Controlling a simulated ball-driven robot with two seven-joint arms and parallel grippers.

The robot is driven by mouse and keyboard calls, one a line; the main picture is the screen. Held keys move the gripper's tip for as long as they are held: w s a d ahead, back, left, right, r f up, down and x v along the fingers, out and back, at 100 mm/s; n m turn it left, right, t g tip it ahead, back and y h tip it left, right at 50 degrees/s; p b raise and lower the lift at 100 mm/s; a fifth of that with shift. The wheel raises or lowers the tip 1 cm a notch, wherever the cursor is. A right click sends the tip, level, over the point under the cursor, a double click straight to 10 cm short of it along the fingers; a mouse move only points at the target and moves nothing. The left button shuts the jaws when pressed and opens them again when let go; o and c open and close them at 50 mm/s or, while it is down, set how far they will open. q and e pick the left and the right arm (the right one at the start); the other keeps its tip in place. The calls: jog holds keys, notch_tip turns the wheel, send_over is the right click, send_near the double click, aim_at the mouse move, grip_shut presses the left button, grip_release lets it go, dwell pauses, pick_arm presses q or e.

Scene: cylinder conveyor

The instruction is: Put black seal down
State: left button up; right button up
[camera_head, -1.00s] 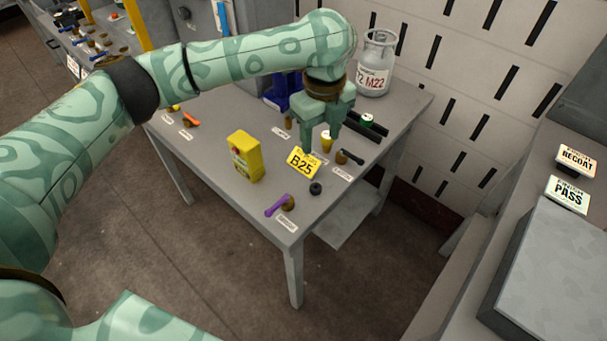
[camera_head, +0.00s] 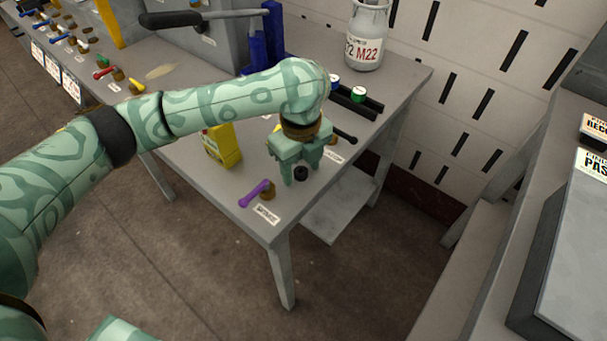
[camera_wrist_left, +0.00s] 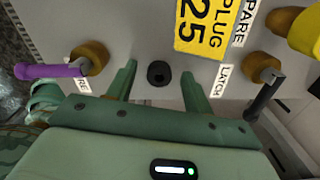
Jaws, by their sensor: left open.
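The black seal (camera_head: 301,173) is a small dark ring on the grey table (camera_head: 215,190) near its front corner. It also shows in the left wrist view (camera_wrist_left: 159,74), between the fingertips and apart from both. My left gripper (camera_head: 300,175) is open and low over the table, its two green fingers on either side of the seal. I cannot tell how high the fingertips are above the tabletop. My right gripper is not in view.
A purple-handled valve (camera_head: 258,193) lies left of the seal. A yellow plug label (camera_wrist_left: 207,28) and a black-handled valve (camera_wrist_left: 264,90) are close by. A yellow box (camera_head: 222,147) stands behind, and a gas bottle (camera_head: 367,35) at the back right.

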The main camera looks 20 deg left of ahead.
pick_arm(q)
jog(key=shift+r, duration=0.15)
jog(key=c, duration=1.1)
jog(key=shift+r, duration=0.1)
